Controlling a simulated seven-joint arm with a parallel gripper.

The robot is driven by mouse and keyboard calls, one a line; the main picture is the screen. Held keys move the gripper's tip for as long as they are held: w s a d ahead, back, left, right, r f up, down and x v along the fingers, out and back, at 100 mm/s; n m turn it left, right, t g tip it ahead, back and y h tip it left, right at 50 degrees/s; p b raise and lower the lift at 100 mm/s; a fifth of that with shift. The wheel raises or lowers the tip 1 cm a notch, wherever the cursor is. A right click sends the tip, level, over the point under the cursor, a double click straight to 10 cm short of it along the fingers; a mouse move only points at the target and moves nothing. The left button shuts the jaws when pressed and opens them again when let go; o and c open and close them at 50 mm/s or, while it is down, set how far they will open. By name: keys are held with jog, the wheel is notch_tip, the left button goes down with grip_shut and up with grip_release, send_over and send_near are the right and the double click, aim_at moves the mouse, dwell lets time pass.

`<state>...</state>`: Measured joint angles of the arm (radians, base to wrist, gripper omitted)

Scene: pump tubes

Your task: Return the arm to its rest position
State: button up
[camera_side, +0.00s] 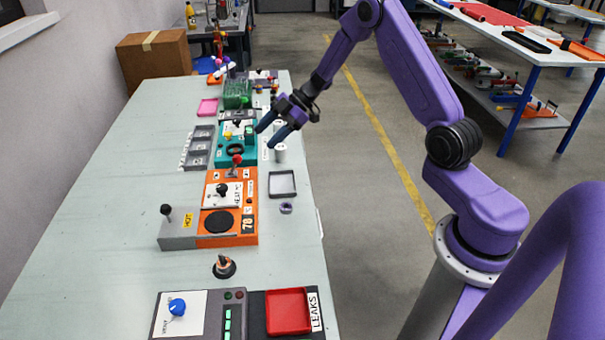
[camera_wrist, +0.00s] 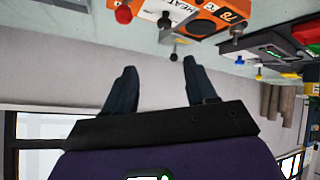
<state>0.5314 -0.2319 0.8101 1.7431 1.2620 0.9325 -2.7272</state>
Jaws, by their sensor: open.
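My gripper (camera_side: 273,130) is raised above the far half of the bench, near the teal station (camera_side: 231,155). Its two dark blue fingers are apart, with nothing between them. In the wrist view my gripper (camera_wrist: 160,78) also shows open and empty, with the wall behind it and the bench equipment along the top of the picture. A white cylinder (camera_side: 280,153) stands on the bench just below the fingers and looks apart from them, though the exact height gap is hard to tell.
The orange heat station (camera_side: 249,205), grey square tray (camera_side: 282,184), small purple ring (camera_side: 286,208) and red leaks tray (camera_side: 289,312) sit along the bench (camera_side: 110,190). The bench's left side is clear. A cardboard box (camera_side: 153,62) stands beyond it. Another workbench (camera_side: 560,55) stands far right.

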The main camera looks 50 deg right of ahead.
jog(key=s+a+r+g+h, duration=0.2)
jog(key=s+a+r+g, duration=0.2)
jog(key=s+a, duration=0.5)
jog(key=s+a+r+g+h, duration=0.1)
jog(key=s+a+r+g, duration=0.2)
jog(key=s+a, duration=0.6)
jog(key=s+d+r+m+t+h, duration=0.1)
jog(key=s+d, duration=0.3)
jog(key=s, duration=0.7)
jog(key=s+d+r+m+t+h, duration=0.1)
jog(key=s+d+r+m+h, duration=0.1)
jog(key=s, duration=0.9)
jog(key=shift+s+d+r+m+t+h, duration=0.25)
jog(key=shift+d+m+h, duration=0.25)
jog(key=shift+d+h, duration=0.6)
jog(key=shift+w+a, duration=0.1)
jog(key=shift+a, duration=0.1)
